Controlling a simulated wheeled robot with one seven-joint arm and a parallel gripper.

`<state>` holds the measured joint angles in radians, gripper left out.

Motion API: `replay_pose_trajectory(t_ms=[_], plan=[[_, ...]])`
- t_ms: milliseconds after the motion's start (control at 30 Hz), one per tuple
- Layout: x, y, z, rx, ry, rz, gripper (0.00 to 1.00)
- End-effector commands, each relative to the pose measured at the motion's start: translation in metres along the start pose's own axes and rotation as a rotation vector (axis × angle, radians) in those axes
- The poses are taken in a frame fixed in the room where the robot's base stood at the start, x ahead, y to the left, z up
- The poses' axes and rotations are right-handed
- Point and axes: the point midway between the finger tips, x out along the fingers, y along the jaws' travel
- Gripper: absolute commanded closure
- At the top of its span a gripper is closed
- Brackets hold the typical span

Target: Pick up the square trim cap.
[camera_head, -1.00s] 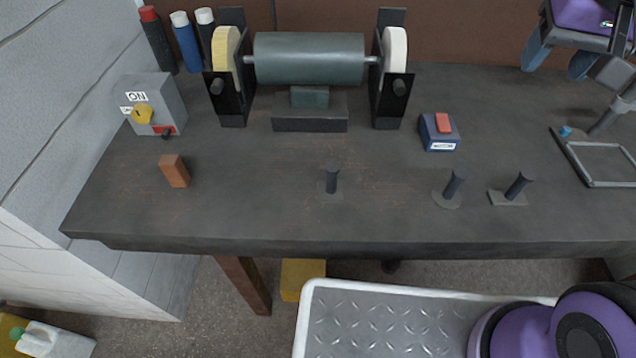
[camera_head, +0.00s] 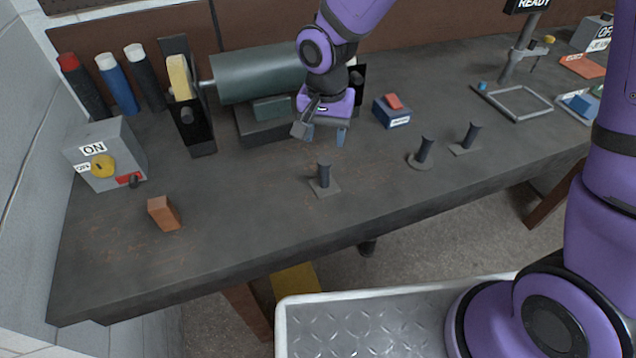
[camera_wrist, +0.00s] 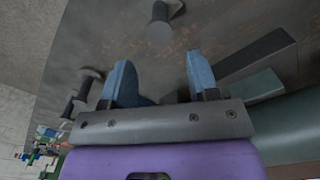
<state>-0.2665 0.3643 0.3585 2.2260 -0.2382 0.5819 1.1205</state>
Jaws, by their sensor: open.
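Three dark caps with upright stems stand apart on the bench. One cap (camera_head: 323,185) has a square base and stands alone at the middle front. The middle cap of the row (camera_head: 421,155) has a round base. The right cap (camera_head: 467,140) has a squarish base. I cannot tell which square-based one the task means. My gripper (camera_head: 325,134) is open and empty, above the bench and behind the nearest cap. In the wrist view, a stem (camera_wrist: 158,28) shows beyond my open fingers (camera_wrist: 160,76); two others show at left.
A bench grinder (camera_head: 262,75) stands behind my gripper. A blue box with a red button (camera_head: 392,112) is to its right. An orange block (camera_head: 164,213) and a grey switch box (camera_head: 106,155) stand at left. A metal frame (camera_head: 518,102) lies at right. The front bench top is mostly clear.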

Motion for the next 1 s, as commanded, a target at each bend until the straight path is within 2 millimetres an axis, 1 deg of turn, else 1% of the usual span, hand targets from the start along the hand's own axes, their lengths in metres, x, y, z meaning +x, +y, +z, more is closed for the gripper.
replay_pose_trajectory(t_ms=[167,300,400,667,900,1000], plan=[[0.017,-0.004,0.002,0.005,-0.009,0.002,0.45],[0.039,-0.003,0.002,0.003,-0.01,0.003,0.45],[0.051,-0.003,0.002,0.003,-0.008,0.002,0.45],[0.068,-0.002,0.001,0.005,-0.008,0.002,0.45],[0.1,0.002,-0.001,0.003,-0.009,0.003,0.45],[0.109,0.001,-0.001,0.004,-0.007,0.002,0.45]])
